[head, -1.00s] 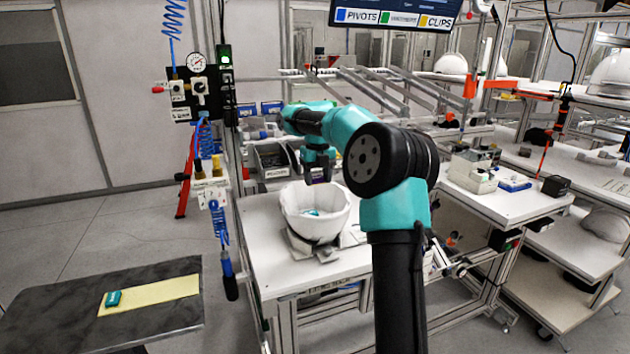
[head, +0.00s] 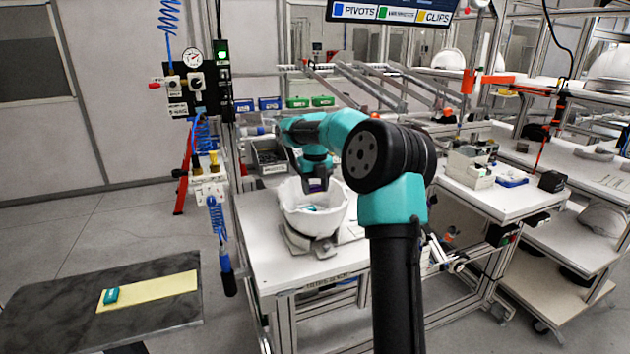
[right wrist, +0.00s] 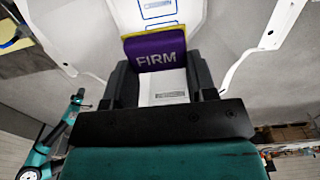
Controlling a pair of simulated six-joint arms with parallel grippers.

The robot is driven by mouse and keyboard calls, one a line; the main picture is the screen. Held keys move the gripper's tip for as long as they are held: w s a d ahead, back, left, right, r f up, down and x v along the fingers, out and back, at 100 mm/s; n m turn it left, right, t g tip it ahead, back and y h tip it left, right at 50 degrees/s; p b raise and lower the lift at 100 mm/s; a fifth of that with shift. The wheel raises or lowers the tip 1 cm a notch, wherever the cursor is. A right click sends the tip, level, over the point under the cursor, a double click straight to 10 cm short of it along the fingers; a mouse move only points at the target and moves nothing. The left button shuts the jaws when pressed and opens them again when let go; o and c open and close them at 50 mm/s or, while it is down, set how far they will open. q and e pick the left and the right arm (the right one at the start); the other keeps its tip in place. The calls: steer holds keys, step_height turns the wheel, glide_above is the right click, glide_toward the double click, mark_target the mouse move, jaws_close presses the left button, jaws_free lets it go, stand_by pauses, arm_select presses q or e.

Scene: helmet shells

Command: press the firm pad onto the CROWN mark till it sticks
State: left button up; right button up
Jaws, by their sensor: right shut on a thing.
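The white helmet shell (head: 302,217) sits open side up in a holder on the workbench, with a small teal piece inside. My right gripper (head: 318,186) points down into the shell's opening. In the right wrist view, my right gripper (right wrist: 162,88) is shut on the purple pad (right wrist: 157,57) marked FIRM, with a white labelled part between the fingers. A blue-outlined mark (right wrist: 158,10) on the shell's inner surface shows just beyond the pad; its wording is cut off. I cannot tell whether the pad touches the shell.
The white workbench (head: 270,262) has bare room in front of the shell. Grey bins (head: 268,158) stand behind it. At the lower left, a dark table (head: 60,312) holds a yellow sheet (head: 165,288) with a teal block (head: 111,296). Blue coiled hoses hang left of the bench.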

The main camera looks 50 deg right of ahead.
steer(key=shift+f, duration=5)
steer(key=shift+f, duration=0.4)
steer(key=o, duration=1)
steer(key=shift+c, duration=0.2)
steer(key=shift+r, duration=0.2)
step_height(320, 180, up, 17)
steer(key=shift+a+r, duration=0.1)
steer(key=shift+w, duration=0.1)
